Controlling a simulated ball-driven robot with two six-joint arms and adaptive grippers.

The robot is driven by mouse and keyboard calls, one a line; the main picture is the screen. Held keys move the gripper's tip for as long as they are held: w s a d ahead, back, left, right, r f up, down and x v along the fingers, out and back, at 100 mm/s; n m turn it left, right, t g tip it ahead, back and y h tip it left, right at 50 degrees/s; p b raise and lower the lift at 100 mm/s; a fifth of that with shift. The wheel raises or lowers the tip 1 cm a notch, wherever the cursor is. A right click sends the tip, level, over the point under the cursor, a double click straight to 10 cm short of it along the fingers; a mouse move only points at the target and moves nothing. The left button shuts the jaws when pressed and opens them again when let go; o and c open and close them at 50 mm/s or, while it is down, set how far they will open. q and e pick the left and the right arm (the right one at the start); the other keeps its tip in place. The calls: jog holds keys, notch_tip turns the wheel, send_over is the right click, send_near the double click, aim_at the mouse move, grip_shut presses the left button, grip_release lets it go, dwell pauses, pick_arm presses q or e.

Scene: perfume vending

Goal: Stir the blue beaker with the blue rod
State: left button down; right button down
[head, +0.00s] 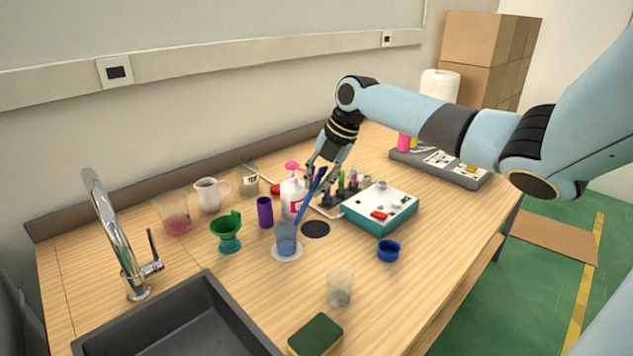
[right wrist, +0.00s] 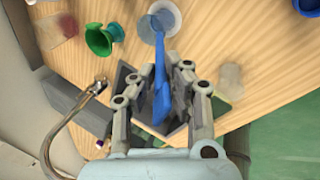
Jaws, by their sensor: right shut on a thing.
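The blue beaker (head: 286,240) stands upright on a white round mat (head: 287,256) in the middle of the table. It also shows at the top of the right wrist view (right wrist: 167,14). My right gripper (head: 316,176) is above and behind the beaker, shut on the blue rod (head: 307,196). In the right wrist view the rod (right wrist: 160,85) runs between the fingers (right wrist: 179,72) toward the beaker. The rod is tilted, its lower end overlapping the beaker's rim. How deep the tip reaches is unclear. My left gripper is out of view.
A white pump bottle (head: 292,196), a purple cylinder (head: 265,212) and a green funnel-shaped cup (head: 228,236) stand near the beaker. A teal-and-white device (head: 381,210) and blue cap (head: 389,251) are to its right. A clear beaker (head: 340,288), sponge (head: 315,336) and sink (head: 185,325) are in front.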

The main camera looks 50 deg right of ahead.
notch_tip(320, 180, up, 5)
jog(key=p, duration=0.4)
jog(key=shift+r, duration=0.1)
dwell(0.5)
